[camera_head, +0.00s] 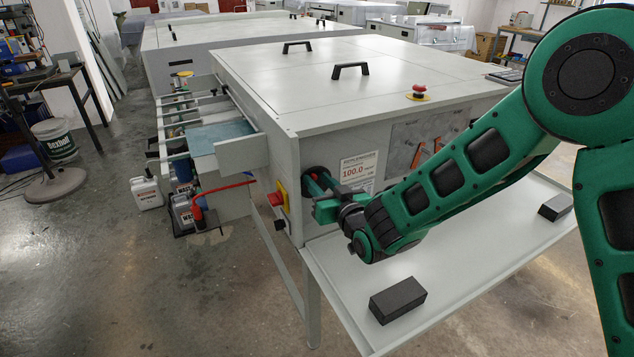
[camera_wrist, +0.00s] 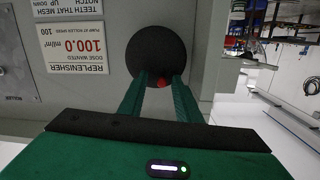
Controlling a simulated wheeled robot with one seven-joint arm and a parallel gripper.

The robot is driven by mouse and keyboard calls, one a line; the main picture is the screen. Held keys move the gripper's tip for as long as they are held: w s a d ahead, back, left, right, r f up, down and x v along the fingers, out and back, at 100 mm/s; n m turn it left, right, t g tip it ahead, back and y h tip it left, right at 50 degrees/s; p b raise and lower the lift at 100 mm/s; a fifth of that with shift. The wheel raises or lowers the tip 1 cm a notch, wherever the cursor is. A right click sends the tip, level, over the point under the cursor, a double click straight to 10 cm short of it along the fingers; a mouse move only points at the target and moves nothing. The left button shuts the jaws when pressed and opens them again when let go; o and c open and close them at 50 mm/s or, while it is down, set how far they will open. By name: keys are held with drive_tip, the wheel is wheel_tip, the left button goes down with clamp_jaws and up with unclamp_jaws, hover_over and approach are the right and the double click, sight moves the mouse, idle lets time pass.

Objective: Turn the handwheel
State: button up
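The handwheel (camera_wrist: 155,48) is a round black disc on the machine's grey front panel. In the head view the handwheel (camera_head: 319,178) is partly covered by my fingers, near the machine's left front corner. My gripper (camera_wrist: 161,79) has its two green fingers apart, with their tips at the wheel's rim. I cannot tell whether they touch it. A small red part (camera_wrist: 164,84) shows between the fingertips. In the head view my gripper (camera_head: 318,190) reaches the wheel from the right front.
A replenisher label (camera_head: 359,171) is beside the wheel. A red and yellow switch (camera_head: 279,198) sits around the corner to its left. Below is a grey shelf (camera_head: 455,262) with a black block (camera_head: 397,299) and another black block (camera_head: 555,207). A red hose (camera_head: 222,190) is at left.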

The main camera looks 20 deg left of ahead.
drive_tip(key=shift+r, duration=0.1)
drive_tip(key=f+v, duration=0.1)
drive_tip(key=v, duration=0.9)
drive_tip(key=shift+d+r, duration=0.45)
